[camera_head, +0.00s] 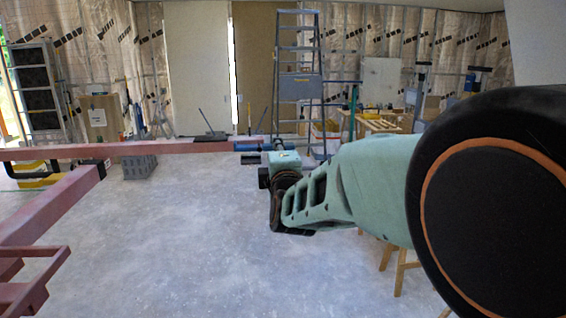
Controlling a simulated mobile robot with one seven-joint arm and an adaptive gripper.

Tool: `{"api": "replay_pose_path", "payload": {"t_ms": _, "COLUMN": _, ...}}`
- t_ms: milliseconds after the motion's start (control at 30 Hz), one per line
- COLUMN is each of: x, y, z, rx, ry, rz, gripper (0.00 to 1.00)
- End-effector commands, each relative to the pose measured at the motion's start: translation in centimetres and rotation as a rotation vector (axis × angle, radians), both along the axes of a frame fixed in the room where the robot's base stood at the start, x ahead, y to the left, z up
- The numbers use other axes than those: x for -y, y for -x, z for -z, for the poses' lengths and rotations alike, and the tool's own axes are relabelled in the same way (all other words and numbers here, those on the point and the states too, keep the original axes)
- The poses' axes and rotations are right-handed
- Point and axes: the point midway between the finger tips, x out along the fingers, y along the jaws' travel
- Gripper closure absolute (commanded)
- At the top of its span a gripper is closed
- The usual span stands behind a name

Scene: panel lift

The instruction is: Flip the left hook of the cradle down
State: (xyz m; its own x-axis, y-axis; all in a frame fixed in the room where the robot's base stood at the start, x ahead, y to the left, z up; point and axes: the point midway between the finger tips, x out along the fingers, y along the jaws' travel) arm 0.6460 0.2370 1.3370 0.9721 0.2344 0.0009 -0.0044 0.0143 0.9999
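The lift's cradle shows as dull red beams. One long bar (130,149) runs across the left half, and a thicker beam (50,205) comes toward me at the left. A blue sleeve (252,146) sits at the right end of the long bar. I cannot clearly make out the left hook or whether it is up or down. My arm reaches in from the right, and its wrist is at the blue sleeve in the picture. The dark end of my gripper (263,178) shows just below the sleeve. Its fingers are not distinct, and I cannot tell whether it touches the cradle.
A red bracket (30,280) juts in at the lower left. A grey crate (139,167) stands on the floor behind the bar. A stepladder (300,75) and a wooden workbench (375,123) are at the back. The grey floor in the middle is clear.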

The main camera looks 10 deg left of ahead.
Motion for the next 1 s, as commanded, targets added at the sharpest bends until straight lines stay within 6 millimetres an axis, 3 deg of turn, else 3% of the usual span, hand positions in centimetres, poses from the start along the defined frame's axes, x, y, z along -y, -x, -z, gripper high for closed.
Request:
{"api": "replay_pose_path", "payload": {"t_ms": 200, "x": 1.0, "y": 4.0, "z": -0.1, "rx": 0.001, "ry": 0.0, "rz": -0.001, "gripper": 0.72}}
{"api": "replay_pose_path", "payload": {"t_ms": 400, "x": 1.5, "y": 6.2, "z": 0.0, "rx": 0.001, "ry": 0.001, "rz": -0.001, "gripper": 0.72}}
{"api": "replay_pose_path", "payload": {"t_ms": 1000, "x": 1.7, "y": 6.9, "z": -0.1, "rx": 0.002, "ry": 0.001, "rz": -0.001, "gripper": 0.72}}
